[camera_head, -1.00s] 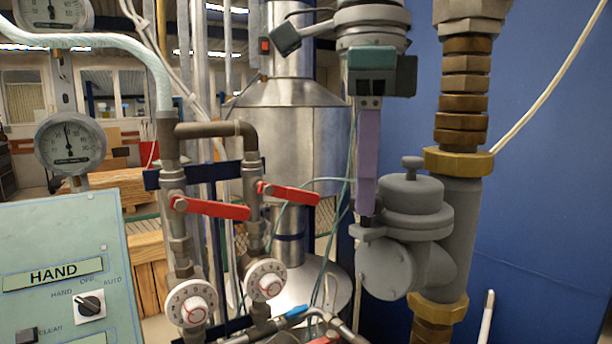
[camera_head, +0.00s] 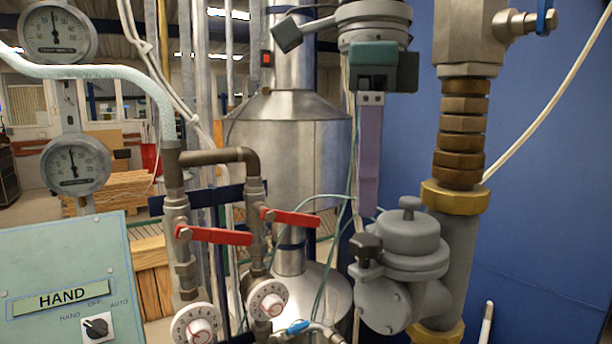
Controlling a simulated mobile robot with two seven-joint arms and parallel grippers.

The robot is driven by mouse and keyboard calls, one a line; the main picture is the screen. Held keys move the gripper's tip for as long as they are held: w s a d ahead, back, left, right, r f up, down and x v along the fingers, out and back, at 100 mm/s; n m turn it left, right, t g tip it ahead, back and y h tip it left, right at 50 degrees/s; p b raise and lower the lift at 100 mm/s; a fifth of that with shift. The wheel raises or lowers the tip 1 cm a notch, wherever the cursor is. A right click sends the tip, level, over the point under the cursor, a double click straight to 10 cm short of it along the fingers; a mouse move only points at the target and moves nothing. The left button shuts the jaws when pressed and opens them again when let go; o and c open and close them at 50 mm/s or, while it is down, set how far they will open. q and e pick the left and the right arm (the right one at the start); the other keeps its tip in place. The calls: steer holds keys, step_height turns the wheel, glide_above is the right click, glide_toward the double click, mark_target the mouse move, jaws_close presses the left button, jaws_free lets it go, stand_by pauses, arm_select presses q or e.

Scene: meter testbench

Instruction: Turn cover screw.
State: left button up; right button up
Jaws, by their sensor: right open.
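The cover screw (camera_head: 366,249) is a small black knob standing on a flange at the left side of the grey meter housing (camera_head: 409,236). My right gripper (camera_head: 370,209) comes down from the top of the picture and points straight down, above the screw. It is open and seen edge-on, so only one long purple finger shows. The fingertips end a little above the screw and appear apart from it, with nothing held. My left gripper is not in view.
A vertical brass-fitted pipe (camera_head: 464,130) stands right of the gripper, with a blue-handled valve above. Red-handled valves (camera_head: 215,236), white dials and gauges (camera_head: 75,164) stand left. A control panel (camera_head: 60,260) is at lower left. The blue wall (camera_head: 540,190) at right is mostly clear.

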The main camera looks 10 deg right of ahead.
mark_target(364, 238)
arm_select(q)
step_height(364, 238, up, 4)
steer(key=p, duration=0.3)
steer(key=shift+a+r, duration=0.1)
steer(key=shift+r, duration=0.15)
arm_select(e)
step_height(364, 238, up, 5)
steer(key=shift+f, duration=0.1)
